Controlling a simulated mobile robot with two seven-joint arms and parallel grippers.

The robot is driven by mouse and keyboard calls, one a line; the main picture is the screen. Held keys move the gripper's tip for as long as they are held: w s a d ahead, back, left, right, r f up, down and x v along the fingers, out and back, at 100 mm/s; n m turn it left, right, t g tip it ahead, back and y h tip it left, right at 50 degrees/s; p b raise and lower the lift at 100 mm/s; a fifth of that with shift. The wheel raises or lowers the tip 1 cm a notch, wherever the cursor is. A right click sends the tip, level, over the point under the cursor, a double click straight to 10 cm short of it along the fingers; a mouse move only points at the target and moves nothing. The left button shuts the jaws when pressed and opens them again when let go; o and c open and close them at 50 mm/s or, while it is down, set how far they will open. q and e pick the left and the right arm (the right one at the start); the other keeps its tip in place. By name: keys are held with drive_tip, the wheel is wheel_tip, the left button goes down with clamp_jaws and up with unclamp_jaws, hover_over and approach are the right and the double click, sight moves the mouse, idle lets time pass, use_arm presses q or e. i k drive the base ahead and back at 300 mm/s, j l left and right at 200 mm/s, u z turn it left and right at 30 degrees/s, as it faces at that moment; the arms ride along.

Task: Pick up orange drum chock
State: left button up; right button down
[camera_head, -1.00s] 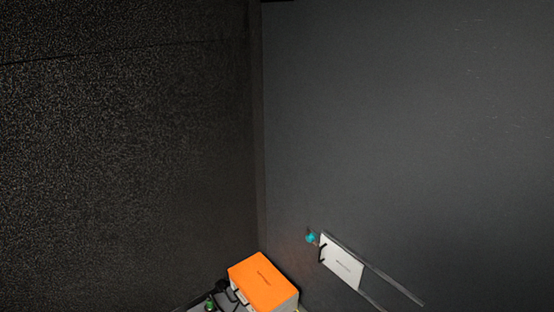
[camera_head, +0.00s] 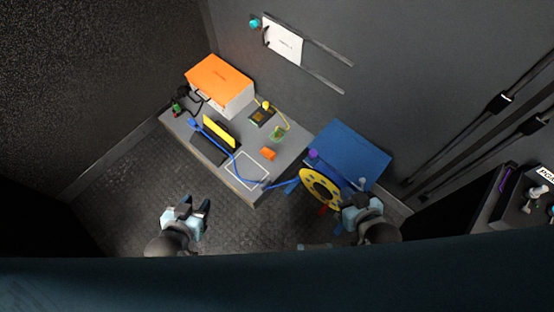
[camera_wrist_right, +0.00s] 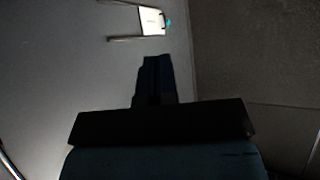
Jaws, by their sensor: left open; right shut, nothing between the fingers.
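A small orange block, which looks like the orange drum chock (camera_head: 268,153), lies on the grey bench top (camera_head: 218,160), near its right end. My left gripper (camera_head: 194,206) is open and empty, in front of the bench and apart from the chock. My right gripper (camera_head: 362,198) is shut and empty, to the right of the chock, beside the yellow drum (camera_head: 318,188). In the right wrist view, the shut fingers (camera_wrist_right: 157,66) point toward the wall with nothing held.
A blue box (camera_head: 349,154) stands right of the bench. A white wall panel (camera_head: 283,42) hangs behind. A shelf (camera_head: 510,215) is at far right.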

sight(269, 155)
drive_tip(key=i+j, duration=0.1)
drive_tip(key=j, duration=0.6)
drive_tip(key=i+j, duration=0.15)
drive_tip(key=j, duration=0.2)
drive_tip(key=i+j, duration=0.15)
drive_tip(key=j, duration=0.2)
drive_tip(key=i+j+z, duration=0.1)
drive_tip(key=j, duration=0.2)
drive_tip(key=i+j, duration=0.55)
drive_tip(key=i+z, duration=0.05)
drive_tip(key=i, duration=0.05)
